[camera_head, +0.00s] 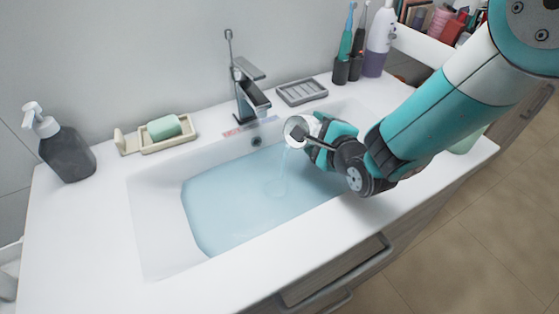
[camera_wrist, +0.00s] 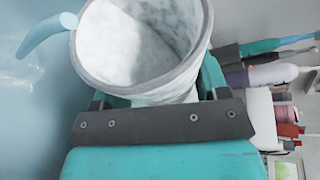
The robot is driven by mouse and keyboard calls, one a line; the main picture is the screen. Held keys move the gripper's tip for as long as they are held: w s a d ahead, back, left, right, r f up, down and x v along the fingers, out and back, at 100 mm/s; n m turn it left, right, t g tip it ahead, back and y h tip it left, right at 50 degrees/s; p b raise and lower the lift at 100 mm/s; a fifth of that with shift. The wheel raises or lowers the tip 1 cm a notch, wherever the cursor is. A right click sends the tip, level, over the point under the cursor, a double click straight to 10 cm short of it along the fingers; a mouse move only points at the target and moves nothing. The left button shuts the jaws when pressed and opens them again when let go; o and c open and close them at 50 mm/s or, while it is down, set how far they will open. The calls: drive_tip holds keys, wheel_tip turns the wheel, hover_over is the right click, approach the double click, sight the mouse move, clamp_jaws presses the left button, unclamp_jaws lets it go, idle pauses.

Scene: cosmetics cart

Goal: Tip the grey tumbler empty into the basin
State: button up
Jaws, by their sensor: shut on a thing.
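The grey tumbler (camera_head: 297,131) is tilted over the basin (camera_head: 156,232), its mouth facing left. My gripper (camera_head: 318,143) is shut on the tumbler and holds it above the right part of the basin. Water streams from the tumbler's mouth into the basin, where ripples show on the blue water. In the wrist view the tumbler (camera_wrist: 205,50) shows its open mouth and pale inside, with a blue stream leaving its rim at the left. My fingertips are mostly hidden behind the tumbler.
A faucet (camera_head: 248,92) stands behind the basin. A grey soap tray (camera_head: 302,92), a soap dish with green soap (camera_head: 164,127) and a dark pump bottle (camera_head: 66,148) stand on the counter. Toothbrush cups (camera_head: 348,69) and a white-purple bottle (camera_head: 379,40) stand at the back right.

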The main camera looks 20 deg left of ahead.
sight(314, 134)
drive_tip(key=shift+r+n+t, duration=0.4)
drive_tip(key=shift+r+n, duration=0.15)
drive_tip(key=shift+n, duration=0.05)
idle(0.6)
drive_tip(key=shift+s+a+r+n+t+b, duration=0.25)
drive_tip(key=shift+s+n+b, duration=0.15)
drive_tip(key=shift+b, duration=0.85)
drive_tip(key=shift+s+a+r+n+t+b, duration=0.15)
drive_tip(key=shift+s+a+n+b, duration=0.25)
drive_tip(key=shift+b, duration=0.85)
drive_tip(key=shift+s+r+n+t+b, duration=0.3)
drive_tip(key=shift+r+n+t+b, duration=0.3)
drive_tip(key=shift+b, duration=2.1)
drive_tip(key=shift+s+n+b, duration=0.1)
drive_tip(key=shift+n+b, duration=0.2)
drive_tip(key=shift+b, duration=0.45)
